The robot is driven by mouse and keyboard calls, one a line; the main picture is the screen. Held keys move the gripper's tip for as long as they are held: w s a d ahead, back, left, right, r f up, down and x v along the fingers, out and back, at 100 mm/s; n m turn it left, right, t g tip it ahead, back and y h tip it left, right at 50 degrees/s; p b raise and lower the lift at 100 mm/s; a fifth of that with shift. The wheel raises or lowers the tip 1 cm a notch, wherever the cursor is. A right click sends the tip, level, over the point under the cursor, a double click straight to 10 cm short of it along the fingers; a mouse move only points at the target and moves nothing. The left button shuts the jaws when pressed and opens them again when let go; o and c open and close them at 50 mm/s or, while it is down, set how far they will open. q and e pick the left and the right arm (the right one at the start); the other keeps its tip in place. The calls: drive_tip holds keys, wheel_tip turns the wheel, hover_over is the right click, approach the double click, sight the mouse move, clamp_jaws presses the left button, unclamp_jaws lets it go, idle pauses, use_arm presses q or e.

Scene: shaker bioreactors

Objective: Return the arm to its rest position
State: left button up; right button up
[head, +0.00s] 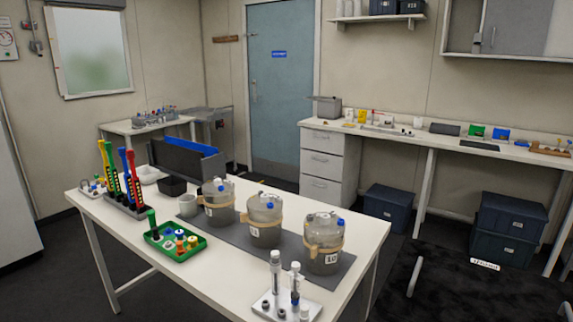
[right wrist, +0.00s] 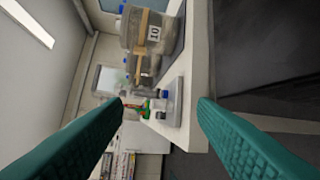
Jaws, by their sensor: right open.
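My right gripper (right wrist: 160,104) shows in the right wrist view as two teal fingers spread wide, with nothing between them. Its view is turned on its side. Beyond the fingers, apart from them, are the vessel labelled 10 (right wrist: 134,28) and a small tube stand (right wrist: 174,104) on the white table. Neither gripper shows in the head view. There, three grey vessels with tan bands (head: 219,203), (head: 264,221), (head: 323,244) stand upright on a dark mat (head: 343,272). My left gripper is in neither view.
Dark crates (head: 388,202) stand on the floor under the back bench.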

drive_tip(key=s+f+n+g+h, duration=0.3)
drive_tip(key=s+f+n+g, duration=0.3)
drive_tip(key=s+f+n, duration=0.45)
drive_tip(key=s+d+f+n+g+h, duration=0.1)
drive_tip(key=s+d+g+h, duration=0.1)
drive_tip(key=s, duration=0.5)
drive_tip(key=s+d+n+g+h, duration=0.1)
drive_tip(key=s+d+g+h, duration=0.15)
drive_tip(key=s, duration=0.45)
wheel_tip(320, 180, down, 24)
drive_tip(key=g, duration=0.2)
drive_tip(key=s+d+f, duration=0.2)
drive_tip(key=s+f, duration=1.4)
drive_tip(key=f, duration=0.2)
drive_tip(key=shift+s+d+g, duration=0.3)
drive_tip(key=shift+d+g, duration=0.05)
